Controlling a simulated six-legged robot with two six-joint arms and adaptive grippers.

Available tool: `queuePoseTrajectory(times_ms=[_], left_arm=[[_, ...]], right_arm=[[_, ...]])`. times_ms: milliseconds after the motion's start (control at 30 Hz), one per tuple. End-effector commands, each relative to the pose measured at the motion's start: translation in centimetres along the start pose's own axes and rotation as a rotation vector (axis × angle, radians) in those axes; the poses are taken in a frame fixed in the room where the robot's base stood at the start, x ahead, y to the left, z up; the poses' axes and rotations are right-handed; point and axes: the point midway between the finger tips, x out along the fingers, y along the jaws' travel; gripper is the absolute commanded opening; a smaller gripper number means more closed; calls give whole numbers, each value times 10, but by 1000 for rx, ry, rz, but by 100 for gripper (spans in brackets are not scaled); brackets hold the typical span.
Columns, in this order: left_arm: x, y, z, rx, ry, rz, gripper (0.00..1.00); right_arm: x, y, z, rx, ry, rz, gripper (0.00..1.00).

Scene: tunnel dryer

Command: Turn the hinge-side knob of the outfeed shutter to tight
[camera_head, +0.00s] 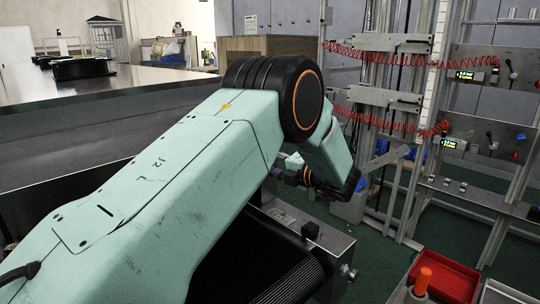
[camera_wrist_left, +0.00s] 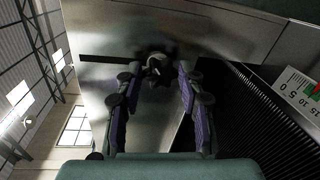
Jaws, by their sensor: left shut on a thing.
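In the left wrist view, my left gripper (camera_wrist_left: 158,70) has its two purple-sided fingers on either side of a dark round knob (camera_wrist_left: 155,62). The fingers are shut on the knob, which stands against a metal shutter panel (camera_wrist_left: 105,55). How far the knob is turned cannot be read. In the head view, my left arm reaches across the middle and hides the shutter and knob. Only part of the left gripper (camera_head: 288,176) shows beyond the forearm. My right gripper is in neither view.
A black ribbed belt (camera_wrist_left: 262,112) runs beside the panel, with a numbered scale (camera_wrist_left: 300,92) bearing green and red marks. In the head view, a red bin (camera_head: 448,278) and an orange-handled item (camera_head: 423,279) stand at lower right. A rack with red coiled hoses (camera_head: 400,55) stands behind.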

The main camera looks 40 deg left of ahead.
Motion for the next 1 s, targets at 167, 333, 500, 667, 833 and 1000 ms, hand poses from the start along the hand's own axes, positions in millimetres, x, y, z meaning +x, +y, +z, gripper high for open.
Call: queuePoseTrajectory(times_ms=[167, 333, 500, 667, 833, 1000], left_arm=[[0, 2, 2, 166, 19, 4, 7], [0, 1, 2, 318, 37, 6, 7], [0, 0, 2, 449, 55, 8, 7], [0, -1, 2, 546, 67, 9, 7], [0, -2, 2, 616, 75, 9, 7], [0, -3, 1, 655, 80, 10, 7]], right_arm=[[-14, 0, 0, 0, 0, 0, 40], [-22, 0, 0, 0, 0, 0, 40], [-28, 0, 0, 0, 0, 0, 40], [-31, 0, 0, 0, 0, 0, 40], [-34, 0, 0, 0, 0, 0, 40], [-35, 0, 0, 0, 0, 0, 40]])
